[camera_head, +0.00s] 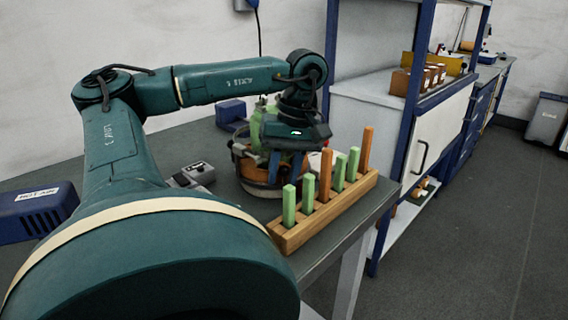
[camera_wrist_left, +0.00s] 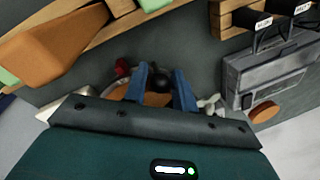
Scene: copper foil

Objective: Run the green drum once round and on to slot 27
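A round drum unit (camera_head: 259,187) with a pale base and an orange-brown upper part stands on the bench, mostly hidden behind my left gripper. A pale green rounded part (camera_head: 262,121) shows behind the wrist; I cannot tell if it belongs to the drum. No slot numbers are readable. My left gripper (camera_head: 273,166) points down over the unit. In the left wrist view its blue fingers (camera_wrist_left: 162,90) are apart, with a dark round knob (camera_wrist_left: 158,81) between them above an orange-brown surface (camera_wrist_left: 128,92). Whether they touch the knob is unclear. My right gripper is out of view.
A wooden rack (camera_head: 325,213) with several green and orange upright bars stands in front of the unit at the bench edge. A grey device (camera_head: 194,174) and a blue hot-air box (camera_head: 38,212) are to the left. A shelf unit (camera_head: 372,92) stands at the right.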

